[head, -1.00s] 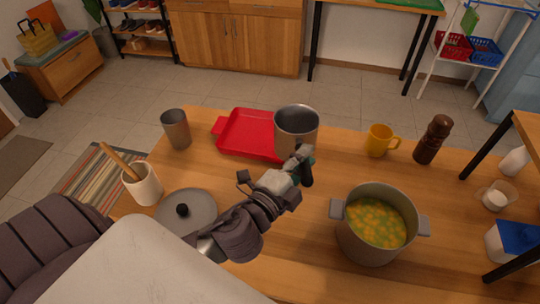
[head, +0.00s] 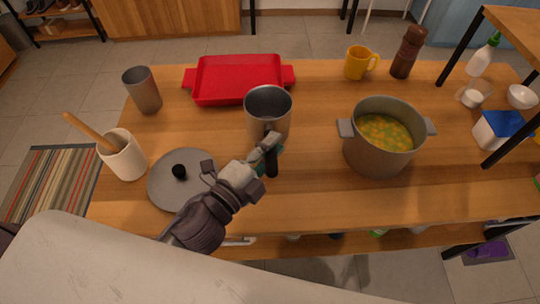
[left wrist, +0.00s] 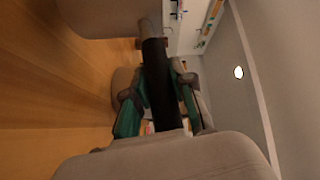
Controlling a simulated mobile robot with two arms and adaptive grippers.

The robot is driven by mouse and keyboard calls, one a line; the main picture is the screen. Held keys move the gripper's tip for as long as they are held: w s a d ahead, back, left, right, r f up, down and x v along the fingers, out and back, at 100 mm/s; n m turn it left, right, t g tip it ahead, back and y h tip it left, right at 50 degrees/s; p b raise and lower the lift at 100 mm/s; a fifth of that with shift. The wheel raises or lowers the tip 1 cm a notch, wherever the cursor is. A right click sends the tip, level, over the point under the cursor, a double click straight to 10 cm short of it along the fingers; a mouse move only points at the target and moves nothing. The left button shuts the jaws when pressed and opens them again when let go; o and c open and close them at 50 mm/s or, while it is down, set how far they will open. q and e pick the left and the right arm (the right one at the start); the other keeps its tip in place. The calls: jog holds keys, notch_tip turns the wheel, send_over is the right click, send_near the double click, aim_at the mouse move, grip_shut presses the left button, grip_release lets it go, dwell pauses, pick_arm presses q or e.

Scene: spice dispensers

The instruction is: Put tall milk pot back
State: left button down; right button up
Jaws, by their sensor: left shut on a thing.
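The tall milk pot (head: 267,118) is a grey metal vessel with a dark handle, in front of the red tray in the head view. My left gripper (head: 268,150) is shut on its black handle (left wrist: 158,85), which passes between the green-padded fingers in the left wrist view. The pot is upright and looks empty. I cannot tell whether its base touches the table. My right gripper is not in view.
The wooden table (head: 315,205) also holds a red tray (head: 240,78), grey tumbler (head: 144,92), utensil crock (head: 124,158), round lid (head: 168,195), soup pot (head: 375,155), yellow mug (head: 357,64) and brown mill (head: 408,52). Bare wood lies between the milk pot and soup pot.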

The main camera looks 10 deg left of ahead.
pick_arm(q)
notch_tip(320, 180, down, 3)
jog(key=shift+r+b, duration=0.1)
jog(key=shift+b, duration=0.3)
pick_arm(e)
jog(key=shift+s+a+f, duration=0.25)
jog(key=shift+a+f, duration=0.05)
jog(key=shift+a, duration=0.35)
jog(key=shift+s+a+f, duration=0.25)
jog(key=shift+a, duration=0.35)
pick_arm(q)
jog(key=shift+f, duration=0.2)
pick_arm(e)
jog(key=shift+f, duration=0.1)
pick_arm(q)
jog(key=c, duration=1.4)
grip_release()
jog(key=shift+f, duration=0.1)
jog(key=o, duration=0.4)
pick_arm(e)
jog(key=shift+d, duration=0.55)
